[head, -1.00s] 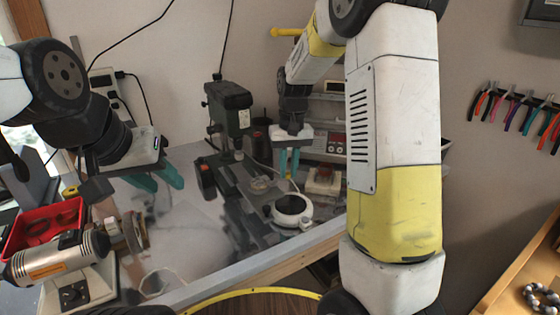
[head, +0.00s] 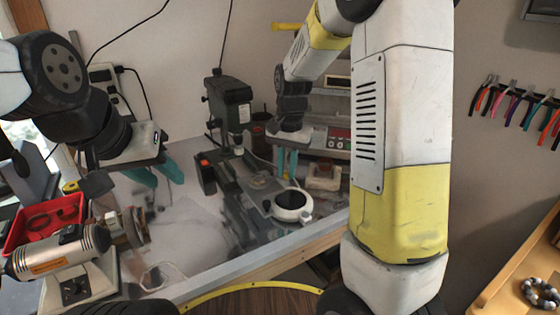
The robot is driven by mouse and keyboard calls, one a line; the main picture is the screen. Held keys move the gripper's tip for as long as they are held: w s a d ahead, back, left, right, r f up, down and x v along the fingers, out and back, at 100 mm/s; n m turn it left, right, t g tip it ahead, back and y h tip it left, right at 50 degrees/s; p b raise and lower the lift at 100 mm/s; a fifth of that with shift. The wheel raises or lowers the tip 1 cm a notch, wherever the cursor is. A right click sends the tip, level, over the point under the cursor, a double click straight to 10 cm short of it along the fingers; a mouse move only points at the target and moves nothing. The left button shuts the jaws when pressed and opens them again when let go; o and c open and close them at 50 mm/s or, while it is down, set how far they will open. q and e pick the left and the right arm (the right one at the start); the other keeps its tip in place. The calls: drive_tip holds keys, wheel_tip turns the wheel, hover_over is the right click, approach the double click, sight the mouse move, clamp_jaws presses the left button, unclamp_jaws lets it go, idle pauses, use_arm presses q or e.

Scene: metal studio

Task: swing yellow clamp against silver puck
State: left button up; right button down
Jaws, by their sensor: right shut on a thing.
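A small silver puck (head: 260,182) sits on the dark plate at the drill press base, below the spindle and beside a white ring-shaped part. My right gripper (head: 286,163) has its teal fingers close together, pointing down just above and to the right of the puck, behind the white ring. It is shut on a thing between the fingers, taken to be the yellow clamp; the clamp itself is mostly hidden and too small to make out. My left gripper (head: 157,175) is empty, its teal fingers spread wide above the left part of the bench.
The green-grey drill press (head: 230,108) stands left of my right gripper. The white ring part (head: 293,205) is in front of it. A red tray (head: 42,222) and a bench grinder (head: 75,252) are at left.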

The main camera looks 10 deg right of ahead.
idle(0.3)
drive_tip(key=c, duration=1.3)
unclamp_jaws()
wheel_tip(320, 180, up, 8)
drive_tip(key=shift+d+f, duration=0.1)
drive_tip(key=shift+d, duration=0.05)
drive_tip(key=shift+s, duration=0.1)
drive_tip(key=s+r+n+t, duration=0.2)
drive_tip(key=s, duration=0.4)
drive_tip(key=s+d+r+n+t+y, duration=0.1)
drive_tip(key=s+r+n+t, duration=0.1)
drive_tip(key=s, duration=0.5)
drive_tip(key=s+d+r+n+t, duration=0.1)
drive_tip(key=s+r+n+t, duration=0.1)
drive_tip(key=s, duration=0.5)
drive_tip(key=shift+d+r+y, duration=0.1)
drive_tip(key=shift+d+y, duration=0.15)
drive_tip(key=shift+y, duration=0.05)
